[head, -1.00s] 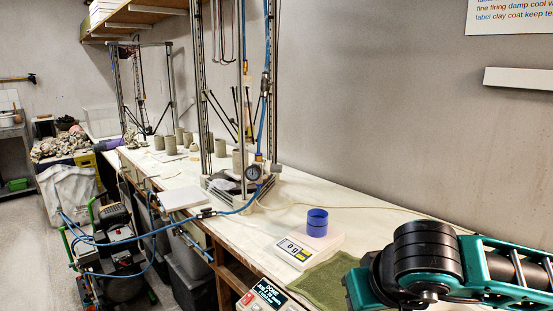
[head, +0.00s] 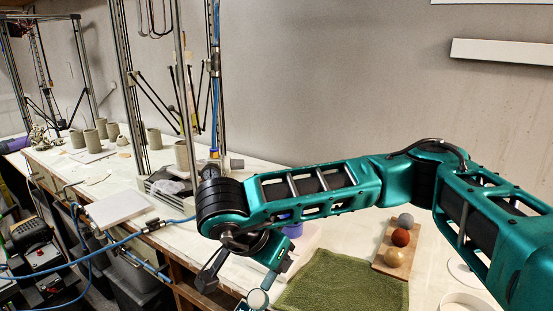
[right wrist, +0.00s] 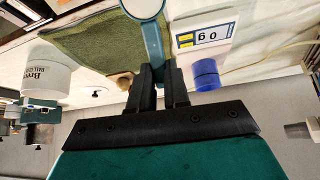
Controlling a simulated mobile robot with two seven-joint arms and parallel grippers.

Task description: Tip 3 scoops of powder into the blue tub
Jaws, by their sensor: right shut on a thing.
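My right gripper (right wrist: 162,80) is shut on the teal handle of a scoop (right wrist: 153,42). The scoop's round pale bowl shows in the head view (head: 258,299), over the bench's front edge; I cannot tell whether it holds powder. The blue tub (right wrist: 206,74) stands on a white scale (right wrist: 190,20) whose display reads 0 g, beside the scoop in the right wrist view. In the head view the tub (head: 292,230) is mostly hidden behind my right arm. A white labelled clay jar (right wrist: 47,77) is at the left of the right wrist view. My left gripper is not seen.
A green cloth (head: 328,283) lies right of the scoop. A wooden board (head: 398,262) with grey, red and yellow balls lies beyond it. A tall metal frame (head: 128,75) and several clay cups (head: 90,142) stand farther left. A blue hose (head: 100,248) crosses the front.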

